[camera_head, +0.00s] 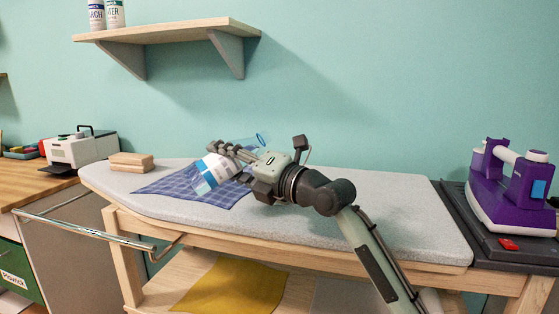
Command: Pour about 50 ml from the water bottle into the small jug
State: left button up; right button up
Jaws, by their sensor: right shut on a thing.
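My right gripper (224,156) is shut on a clear bottle with a white and blue label (218,168), which looks like the water bottle. The bottle is strongly tilted, its clear lower-left end low over a blue checked cloth on the ironing board. A clear bluish piece with a round rim (262,138) shows behind the gripper at upper right; I cannot tell whether it is the bottle's other end or a separate vessel. The gripper hides the middle. I cannot make out the small jug for sure, nor any flowing water. My left gripper is not in view.
The blue checked cloth (176,186) lies on the grey ironing board (400,219). Wooden blocks (131,162) lie at its left end, and a purple iron (497,190) stands at the right. Two labelled bottles (105,14) stand on the wall shelf. The board's right half is bare.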

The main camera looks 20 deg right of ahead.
jog(key=shift+a+r+m+t, duration=0.1)
jog(key=shift+a+m+t, duration=0.05)
jog(key=shift+m+t, duration=0.2)
jog(key=shift+m, duration=0.45)
jog(key=shift+d+r+m, duration=0.2)
jog(key=shift+r+m, duration=0.05)
jog(key=shift+m, duration=0.05)
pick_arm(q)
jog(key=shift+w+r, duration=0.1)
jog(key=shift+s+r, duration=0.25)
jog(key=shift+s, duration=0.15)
pick_arm(e)
jog(key=shift+d+r+m+t, duration=0.25)
jog(key=shift+r+m+t, duration=0.25)
jog(key=shift+m, duration=0.1)
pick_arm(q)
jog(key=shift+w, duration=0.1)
pick_arm(e)
jog(key=shift+a, duration=0.2)
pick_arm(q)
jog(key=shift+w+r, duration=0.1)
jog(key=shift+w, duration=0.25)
pick_arm(e)
jog(key=shift+r, duration=0.1)
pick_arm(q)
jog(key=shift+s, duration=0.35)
pick_arm(e)
jog(key=shift+r+m, duration=0.1)
jog(key=shift+m, duration=0.2)
